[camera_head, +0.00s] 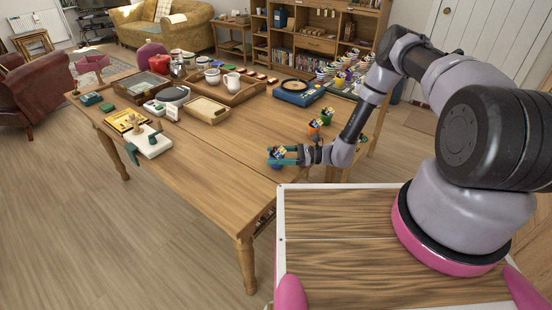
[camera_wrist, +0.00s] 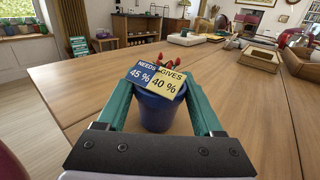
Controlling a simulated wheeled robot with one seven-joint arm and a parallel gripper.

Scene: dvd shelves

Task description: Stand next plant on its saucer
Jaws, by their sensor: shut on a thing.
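My gripper (camera_head: 286,156) is shut on a blue plant pot (camera_wrist: 158,113) near the table's front edge. In the wrist view the green fingers of my gripper (camera_wrist: 159,97) stand on either side of the pot. The pot looks roughly upright. A tag on it reads "NEEDS 45 %" and "GIVES 40 %" and hides much of the plant; red tips show above it. I cannot tell whether the pot touches the table. An orange pot (camera_head: 314,128) and a green pot (camera_head: 327,116) with similar tags stand beyond my forearm. I cannot make out which saucer belongs to the held pot.
A blue record player (camera_head: 298,92) and a crowded group of tagged plants (camera_head: 345,72) stand toward the back right. A wooden tray (camera_head: 207,110), a white device (camera_head: 149,143) and a yellow tray (camera_head: 126,121) lie to the left. The table's middle (camera_head: 225,150) is clear.

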